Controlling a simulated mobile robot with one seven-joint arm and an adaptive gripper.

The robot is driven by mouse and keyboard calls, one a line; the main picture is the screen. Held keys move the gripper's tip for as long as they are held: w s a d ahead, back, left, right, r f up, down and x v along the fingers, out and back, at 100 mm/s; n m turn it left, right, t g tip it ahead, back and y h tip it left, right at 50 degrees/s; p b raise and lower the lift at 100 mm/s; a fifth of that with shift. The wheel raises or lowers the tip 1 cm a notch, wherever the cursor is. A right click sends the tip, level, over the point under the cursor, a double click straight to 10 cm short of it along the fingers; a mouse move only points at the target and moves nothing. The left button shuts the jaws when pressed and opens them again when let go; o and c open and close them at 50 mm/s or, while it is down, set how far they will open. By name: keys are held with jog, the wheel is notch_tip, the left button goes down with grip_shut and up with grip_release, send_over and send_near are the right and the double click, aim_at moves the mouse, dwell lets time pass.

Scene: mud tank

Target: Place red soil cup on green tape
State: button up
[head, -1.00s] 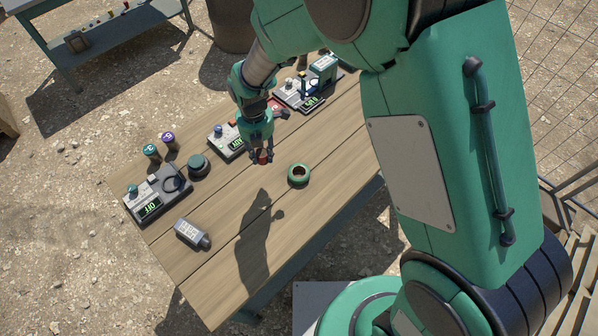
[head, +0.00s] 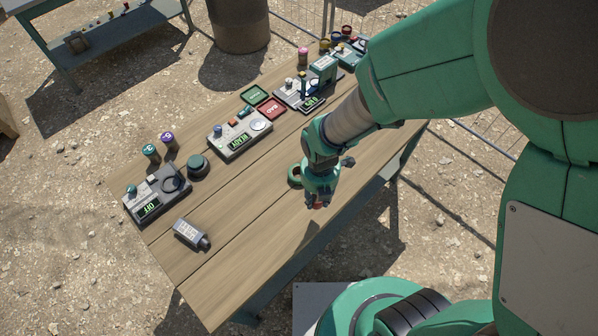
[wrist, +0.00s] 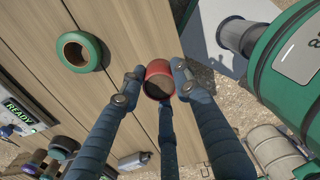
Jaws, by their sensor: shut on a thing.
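The red soil cup (wrist: 159,80) is held between the blue fingers of my gripper (head: 318,199); brown soil shows inside it in the wrist view. In the head view only a little of the red cup (head: 318,207) shows below the fingertips. The green tape (wrist: 79,52) is a ring lying flat on the wooden table, up and left of the held cup in the wrist view. In the head view the green tape (head: 294,175) is partly hidden behind my gripper. The cup is apart from the tape, on the table's front-edge side.
A device reading READY (head: 240,135), one reading OFF (head: 157,193) and another device (head: 307,92) stand along the table's back. A grey meter (head: 190,233) lies at the left. The table (head: 235,235) between is clear.

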jog(key=shift+s+d, duration=0.15)
dwell(0.3)
jog(key=b, duration=0.1)
send_over(299, 172)
jog(key=shift+f, duration=0.75)
jog(key=shift+f, duration=0.1)
jog(key=shift+f+b, duration=0.5)
jog(key=shift+f, duration=1.15)
jog(key=shift+f, duration=0.2)
jog(key=o, duration=1.2)
